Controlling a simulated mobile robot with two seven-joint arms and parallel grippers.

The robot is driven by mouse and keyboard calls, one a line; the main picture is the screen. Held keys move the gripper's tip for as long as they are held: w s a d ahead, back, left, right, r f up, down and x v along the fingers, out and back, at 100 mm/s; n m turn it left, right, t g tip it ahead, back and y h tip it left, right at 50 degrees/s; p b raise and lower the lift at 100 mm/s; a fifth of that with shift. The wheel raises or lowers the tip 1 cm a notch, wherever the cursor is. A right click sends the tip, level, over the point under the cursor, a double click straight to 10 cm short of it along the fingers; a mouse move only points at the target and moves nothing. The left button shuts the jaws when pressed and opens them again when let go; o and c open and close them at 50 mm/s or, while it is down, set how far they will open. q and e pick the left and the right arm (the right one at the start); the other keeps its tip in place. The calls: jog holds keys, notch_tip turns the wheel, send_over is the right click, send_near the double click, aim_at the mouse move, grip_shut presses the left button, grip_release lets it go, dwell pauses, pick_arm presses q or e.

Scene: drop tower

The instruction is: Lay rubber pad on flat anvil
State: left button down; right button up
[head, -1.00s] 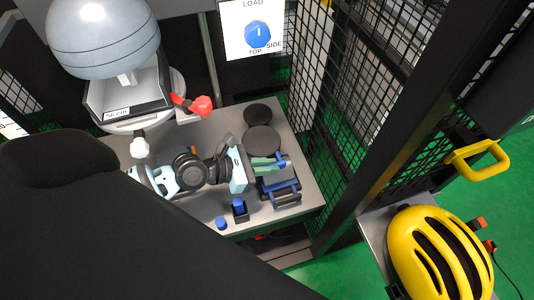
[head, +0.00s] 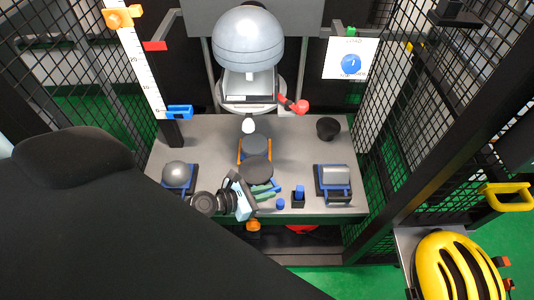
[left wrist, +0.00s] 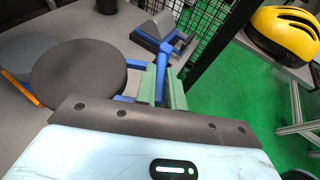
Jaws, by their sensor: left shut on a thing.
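The rubber pad (head: 256,170) is a round dark disc with a blue handle; it fills much of the left wrist view (left wrist: 78,75). My left gripper (head: 264,190), with green fingers (left wrist: 162,85), is shut on the blue handle at the pad's near side. The flat anvil (head: 254,146) is a grey round block between orange brackets on the table, just beyond the pad. The pad overlaps its near edge in the picture; I cannot tell whether they touch. The anvil is partly hidden in the left wrist view (left wrist: 22,50). My right gripper is not in view.
A grey headform (head: 248,40) hangs above the table's back, with a red knob (head: 300,106). A dome anvil (head: 176,172) stands left, a rounded-top anvil (head: 335,175) right, a black cup (head: 327,128) back right. Small blue pieces (head: 299,192) stand in front. A yellow helmet (head: 455,265) is outside.

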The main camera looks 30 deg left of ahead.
pick_arm(q)
jog(key=shift+s+a, duration=0.3)
jog(key=shift+s, duration=0.2)
jog(key=shift+w, duration=0.15)
